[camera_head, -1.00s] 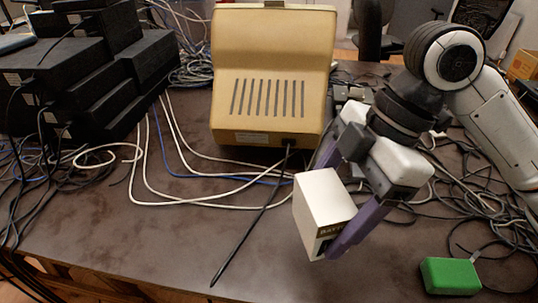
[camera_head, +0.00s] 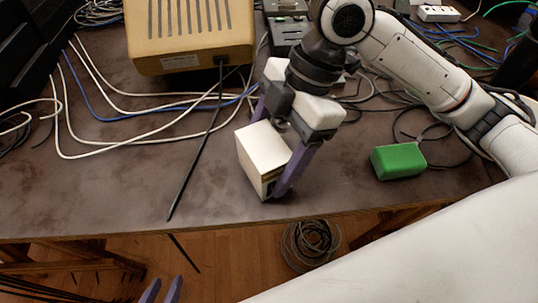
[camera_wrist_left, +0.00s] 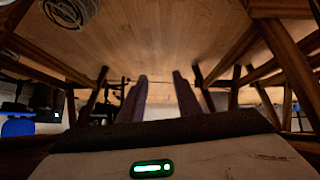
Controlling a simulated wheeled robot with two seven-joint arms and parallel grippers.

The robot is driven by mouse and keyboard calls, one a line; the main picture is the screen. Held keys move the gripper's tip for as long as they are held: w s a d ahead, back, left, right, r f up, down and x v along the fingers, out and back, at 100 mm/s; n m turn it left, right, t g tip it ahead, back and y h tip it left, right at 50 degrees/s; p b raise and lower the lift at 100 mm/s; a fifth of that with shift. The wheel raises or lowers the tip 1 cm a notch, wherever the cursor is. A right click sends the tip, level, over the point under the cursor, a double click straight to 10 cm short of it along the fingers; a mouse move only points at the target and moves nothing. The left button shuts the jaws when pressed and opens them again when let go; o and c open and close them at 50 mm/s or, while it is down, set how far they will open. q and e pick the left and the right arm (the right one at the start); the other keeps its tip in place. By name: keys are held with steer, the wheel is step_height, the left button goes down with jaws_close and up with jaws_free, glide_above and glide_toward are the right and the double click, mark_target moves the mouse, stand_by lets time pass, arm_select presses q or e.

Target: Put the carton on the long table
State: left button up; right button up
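The white carton (camera_head: 262,152), with a dark printed side, is between the purple fingers of my right gripper (camera_head: 275,150), which is shut on it. It is slightly tilted in the picture, over the front part of the long dark-brown table (camera_head: 205,185). I cannot tell whether its base touches the tabletop. The fingertips of my left gripper (camera_head: 162,291) show at the bottom of the head view, in front of the table edge and over the floor. In the left wrist view, the left gripper (camera_wrist_left: 163,82) is open and empty, with wooden floor and table legs beyond.
A green box (camera_head: 398,161) lies right of the carton. A beige device (camera_head: 190,40) stands behind it, with a black cable (camera_head: 196,160) and white cables to the left. The table's front edge (camera_head: 200,233) is close. A cable coil (camera_head: 310,243) lies on the floor.

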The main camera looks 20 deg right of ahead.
steer(key=shift+f, duration=0.1)
arm_select(q)
steer(key=shift+s+f, duration=0.1)
steer(key=shift+f, duration=0.05)
arm_select(e)
steer(key=o, duration=1.2)
steer(key=shift+r, duration=0.35)
arm_select(q)
steer(key=r+p, duration=0.2)
steer(key=p, duration=0.1)
steer(key=shift+a+p, duration=0.2)
steer(key=shift+p, duration=0.1)
arm_select(e)
steer(key=v, duration=1.1)
steer(key=shift+d+r, duration=0.15)
steer(key=shift+r, duration=0.15)
steer(key=shift+w, duration=0.1)
